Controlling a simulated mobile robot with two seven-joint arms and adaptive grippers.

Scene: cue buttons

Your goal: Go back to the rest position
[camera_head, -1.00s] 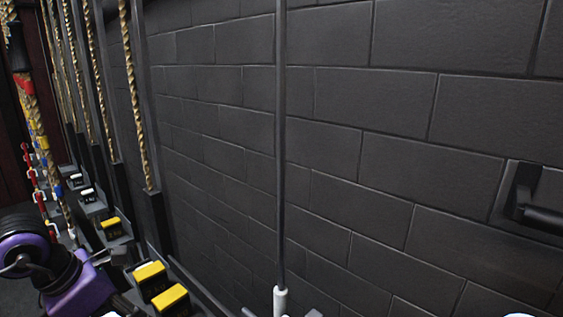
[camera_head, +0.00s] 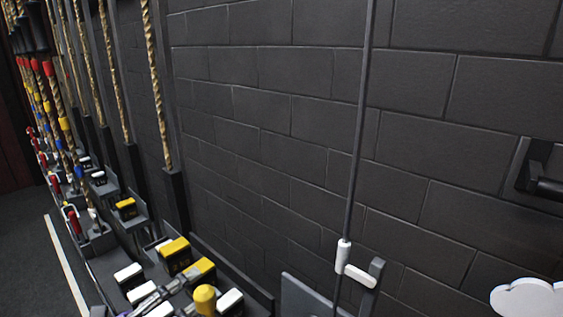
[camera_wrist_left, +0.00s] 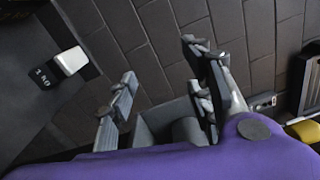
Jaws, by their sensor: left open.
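My left gripper (camera_wrist_left: 158,62) shows in the left wrist view with its two grey fingers spread apart. Nothing is between the fingers. A dark brick wall (camera_wrist_left: 160,25) lies beyond the fingertips. In the head view, grey metal parts among the blocks at the bottom left look like part of this gripper, but its fingers are hard to make out there. My right gripper does not show.
Ropes (camera_head: 160,90) hang along the wall (camera_head: 270,110) on the left, above a row of blocks with yellow (camera_head: 174,250) and white tops. A yellow knob (camera_head: 205,299) stands at the bottom.

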